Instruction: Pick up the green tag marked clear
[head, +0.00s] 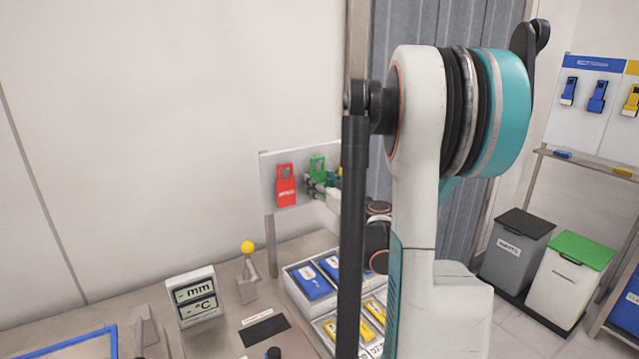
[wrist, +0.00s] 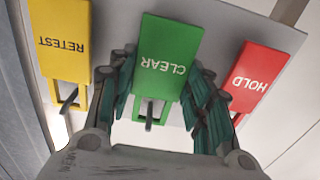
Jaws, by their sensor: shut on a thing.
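The green tag marked CLEAR (wrist: 168,62) is in the middle of the wrist view, with its frame end around a dark peg on the pale board. My gripper (wrist: 160,95) has one finger at each side of the green tag and is shut on it. In the head view the green tag (head: 317,165) shows on the board beside the red tag, with my gripper (head: 318,184) at it. My arm hides part of the board there.
A red HOLD tag (wrist: 258,72) hangs close to the right finger, and a yellow RETEST tag (wrist: 62,40) hangs to the left. Below the board (head: 267,170), the bench holds a digital display (head: 196,297), a yellow-ball stand (head: 247,262) and a tray of blue and yellow items.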

